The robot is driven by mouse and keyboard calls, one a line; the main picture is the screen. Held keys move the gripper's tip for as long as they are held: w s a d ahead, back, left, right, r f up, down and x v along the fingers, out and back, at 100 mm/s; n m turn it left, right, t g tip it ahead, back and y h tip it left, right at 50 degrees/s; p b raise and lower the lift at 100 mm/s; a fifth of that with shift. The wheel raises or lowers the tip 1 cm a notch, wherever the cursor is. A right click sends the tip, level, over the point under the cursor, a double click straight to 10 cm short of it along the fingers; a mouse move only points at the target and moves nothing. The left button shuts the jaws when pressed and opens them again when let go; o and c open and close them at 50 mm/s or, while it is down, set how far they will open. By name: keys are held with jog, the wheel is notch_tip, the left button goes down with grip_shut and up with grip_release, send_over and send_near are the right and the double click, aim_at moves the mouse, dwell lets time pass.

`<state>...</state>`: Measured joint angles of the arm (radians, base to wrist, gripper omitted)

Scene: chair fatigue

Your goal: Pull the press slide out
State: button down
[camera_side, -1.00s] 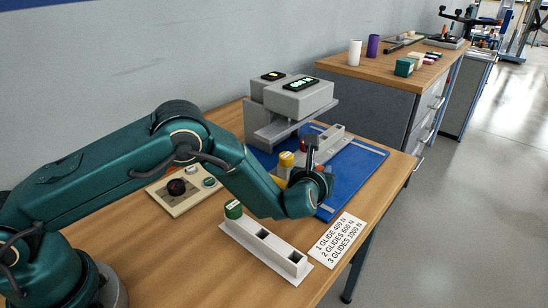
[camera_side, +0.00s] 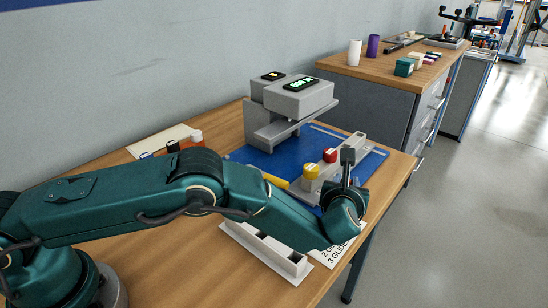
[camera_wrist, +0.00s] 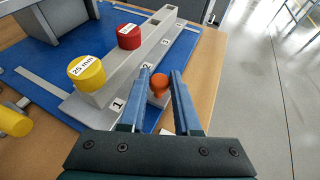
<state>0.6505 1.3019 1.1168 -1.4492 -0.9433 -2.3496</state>
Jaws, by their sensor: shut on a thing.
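The press slide is a grey bar (camera_side: 356,143) on the blue mat, standing clear to the right of the grey press (camera_side: 300,97). It also shows in the wrist view (camera_wrist: 143,60), with its positions numbered. A yellow glide (camera_wrist: 86,72) marked 25 mm and a red glide (camera_wrist: 129,36) stand on it; both show in the side view too, yellow (camera_side: 311,172) and red (camera_side: 330,155). My gripper (camera_wrist: 160,84) is shut on the orange knob (camera_wrist: 161,82) at the slide's near side, one blue finger on each side. The wrist partly hides the knob in the side view.
A pale grey holder with square sockets (camera_side: 262,248) lies beneath my arm. A printed card (camera_side: 328,256) and a pale panel (camera_side: 150,140) are partly covered by the arm. A yellow cylinder (camera_side: 275,181) lies left of the slide. The table's right edge is close to the wrist.

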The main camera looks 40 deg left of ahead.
jog(key=shift+s+d, duration=0.1)
jog(key=shift+d, duration=1.45)
jog(key=c, duration=0.6)
grip_release()
jog(key=shift+f, duration=0.1)
jog(key=shift+v, duration=2.6)
jog(key=shift+a, duration=0.1)
